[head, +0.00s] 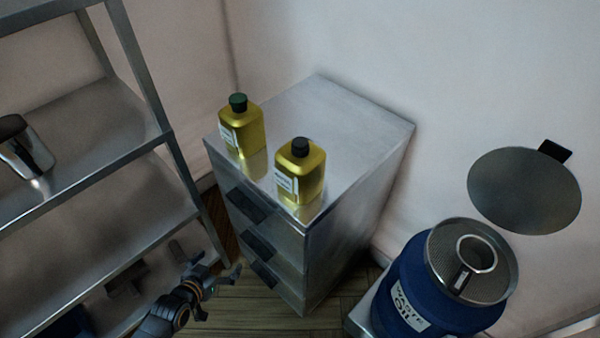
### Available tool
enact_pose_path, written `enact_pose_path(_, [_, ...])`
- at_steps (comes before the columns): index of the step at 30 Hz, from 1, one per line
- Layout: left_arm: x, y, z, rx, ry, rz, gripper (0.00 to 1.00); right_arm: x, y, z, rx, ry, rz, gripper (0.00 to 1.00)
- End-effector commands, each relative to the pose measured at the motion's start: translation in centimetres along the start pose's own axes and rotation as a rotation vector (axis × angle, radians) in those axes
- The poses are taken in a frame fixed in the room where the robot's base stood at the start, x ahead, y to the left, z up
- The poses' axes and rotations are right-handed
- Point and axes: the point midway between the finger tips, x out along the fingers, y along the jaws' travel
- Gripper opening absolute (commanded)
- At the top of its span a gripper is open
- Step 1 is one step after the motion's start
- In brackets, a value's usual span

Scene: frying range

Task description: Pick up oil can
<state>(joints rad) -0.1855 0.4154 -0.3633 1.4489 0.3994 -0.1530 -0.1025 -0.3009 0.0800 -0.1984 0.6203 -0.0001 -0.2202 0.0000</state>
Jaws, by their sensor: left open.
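Two yellow oil cans stand upright on top of a metal drawer cabinet (360,135). One oil can (250,137) has a green cap and stands near the cabinet's left corner. The other oil can (313,180) has a black cap and stands at the front corner. Both have white labels. My left gripper (226,284) is open and empty, low in front of the cabinet's drawers, below and apart from both cans. My right gripper is not in view.
Metal shelving (95,170) stands at the left. A blue waste oil drum (405,285) with a mesh strainer (500,262) on top stands at the right. A round grey lid (525,190) is above it. The cabinet top behind the cans is clear.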

Motion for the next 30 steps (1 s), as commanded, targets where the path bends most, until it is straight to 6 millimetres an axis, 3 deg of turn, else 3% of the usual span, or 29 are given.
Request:
enact_pose_path(1, [0.0,0.4,-3.4,0.016,0.074,0.028,1.00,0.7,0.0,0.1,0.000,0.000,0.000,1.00])
enact_pose_path(6, [-2.8,3.6,-14.1,0.050,0.291,0.146,1.00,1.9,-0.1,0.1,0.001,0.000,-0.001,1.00])
enact_pose_path(9, [-5.5,6.2,-19.1,0.065,0.401,0.225,1.00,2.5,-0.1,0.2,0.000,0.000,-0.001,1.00])
enact_pose_path(12, [-8.4,8.5,-22.8,0.077,0.487,0.299,1.00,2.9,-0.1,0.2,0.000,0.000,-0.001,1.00])
enact_pose_path(16, [-11.3,10.8,-25.5,0.083,0.554,0.370,1.00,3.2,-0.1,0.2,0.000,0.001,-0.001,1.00])
enact_pose_path(20, [-12.6,11.7,-26.8,0.086,0.584,0.399,1.00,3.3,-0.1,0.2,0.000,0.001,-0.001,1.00])
enact_pose_path(23, [-12.1,12.3,-27.7,0.083,0.591,0.404,1.00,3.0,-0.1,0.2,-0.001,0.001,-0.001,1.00])
enact_pose_path(30, [-8.6,14.1,-30.3,0.082,0.590,0.403,1.00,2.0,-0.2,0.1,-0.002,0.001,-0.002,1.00])
